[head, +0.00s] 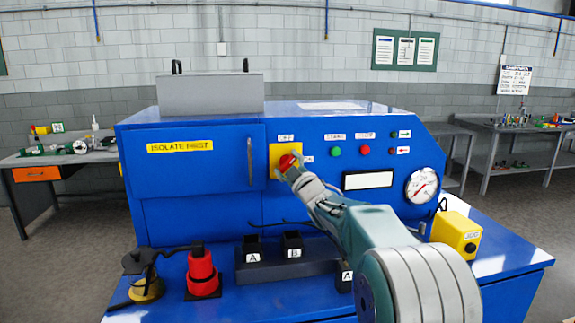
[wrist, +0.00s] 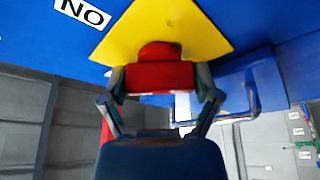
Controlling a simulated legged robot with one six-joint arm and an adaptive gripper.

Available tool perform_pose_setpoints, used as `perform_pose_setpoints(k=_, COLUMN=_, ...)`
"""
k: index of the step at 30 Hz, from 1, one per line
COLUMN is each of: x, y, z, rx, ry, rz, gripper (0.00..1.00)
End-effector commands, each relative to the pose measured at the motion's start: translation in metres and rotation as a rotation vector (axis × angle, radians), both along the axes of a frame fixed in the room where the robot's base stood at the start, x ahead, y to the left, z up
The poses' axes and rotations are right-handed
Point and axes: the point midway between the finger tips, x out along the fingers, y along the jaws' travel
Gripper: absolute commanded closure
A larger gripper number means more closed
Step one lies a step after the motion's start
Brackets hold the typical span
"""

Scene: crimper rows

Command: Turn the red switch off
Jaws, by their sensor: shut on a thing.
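The red switch (head: 287,163) sits on a yellow plate (head: 278,151) on the front of the blue machine, left of the green and red buttons. In the wrist view the red switch (wrist: 160,77) is a block-shaped handle in front of the yellow plate (wrist: 197,32). My gripper (head: 293,171) reaches the switch from the front right. In the wrist view my gripper (wrist: 161,82) has one finger on each side of the red handle and is shut on it. The handle's base is partly hidden.
The blue machine (head: 200,200) has a green button (head: 336,151), a red button (head: 365,150) and a round gauge (head: 422,185) on its panel. On its ledge stand a red device (head: 202,273), black sockets (head: 251,248) and a yellow box (head: 456,234).

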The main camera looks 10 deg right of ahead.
Motion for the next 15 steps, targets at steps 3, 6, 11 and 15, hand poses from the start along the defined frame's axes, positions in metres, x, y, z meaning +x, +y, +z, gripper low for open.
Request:
perform_pose_setpoints(k=3, x=0.0002, y=0.0008, z=-0.0004, rx=-0.113, ry=0.001, rz=0.001, gripper=0.68)
perform_pose_setpoints(k=6, x=0.0001, y=0.0016, z=-0.0007, rx=-0.208, ry=0.000, rz=0.002, gripper=0.68)
perform_pose_setpoints(k=11, x=0.0002, y=0.0019, z=-0.0014, rx=-0.358, ry=0.000, rz=0.002, gripper=0.68)
perform_pose_setpoints(k=15, x=0.0002, y=0.0019, z=-0.0025, rx=-0.478, ry=0.001, rz=0.002, gripper=0.68)
